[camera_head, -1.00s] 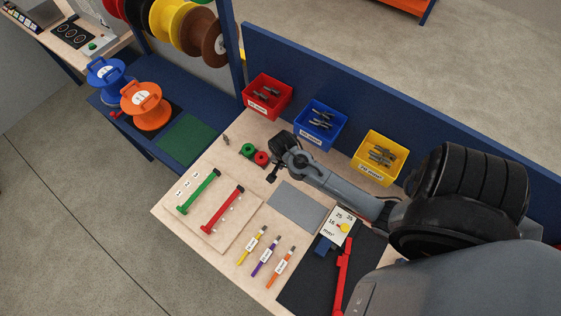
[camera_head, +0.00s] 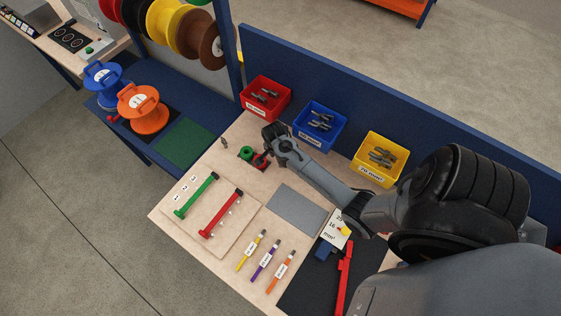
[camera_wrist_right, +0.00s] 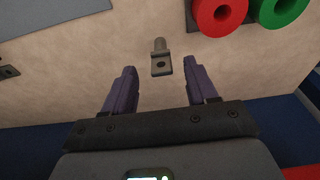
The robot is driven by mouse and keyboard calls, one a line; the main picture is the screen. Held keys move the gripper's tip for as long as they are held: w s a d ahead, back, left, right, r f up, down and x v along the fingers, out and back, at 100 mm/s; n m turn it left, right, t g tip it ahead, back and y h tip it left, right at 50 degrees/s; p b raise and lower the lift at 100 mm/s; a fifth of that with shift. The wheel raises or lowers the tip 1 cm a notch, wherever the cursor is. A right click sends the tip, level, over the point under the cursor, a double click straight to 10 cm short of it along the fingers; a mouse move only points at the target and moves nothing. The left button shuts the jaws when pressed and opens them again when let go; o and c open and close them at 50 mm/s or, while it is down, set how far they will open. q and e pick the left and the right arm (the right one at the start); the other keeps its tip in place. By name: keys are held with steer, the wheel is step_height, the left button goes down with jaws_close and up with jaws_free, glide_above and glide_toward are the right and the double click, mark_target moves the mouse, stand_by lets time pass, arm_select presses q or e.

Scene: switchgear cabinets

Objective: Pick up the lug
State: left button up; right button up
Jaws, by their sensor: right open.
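A small grey metal lug (camera_wrist_right: 161,62), with a round barrel and a flat holed palm, lies on the wooden bench top. In the right wrist view it is just beyond and between the fingertips of my right gripper (camera_wrist_right: 159,76), which is open and empty. A small grey piece that looks like the lug (camera_head: 224,142) shows in the head view near the bench's left edge. There my right gripper (camera_head: 266,148) is above the bench, right of that piece, and partly covers the red ring. My left gripper is not in view.
A green ring (camera_head: 247,153) and a red ring (camera_wrist_right: 219,10) lie close to the lug. Red (camera_head: 266,97), blue (camera_head: 320,125) and yellow (camera_head: 381,158) bins stand along the back panel. Another dark holed piece (camera_wrist_right: 8,72) is at the wrist view's left edge.

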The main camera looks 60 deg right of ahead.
steer(key=shift+d+f, duration=0.25)
steer(key=shift+f, duration=0.8)
steer(key=shift+d+f, duration=0.2)
steer(key=shift+f, duration=0.8)
jaws_close()
steer(key=shift+r, duration=0.15)
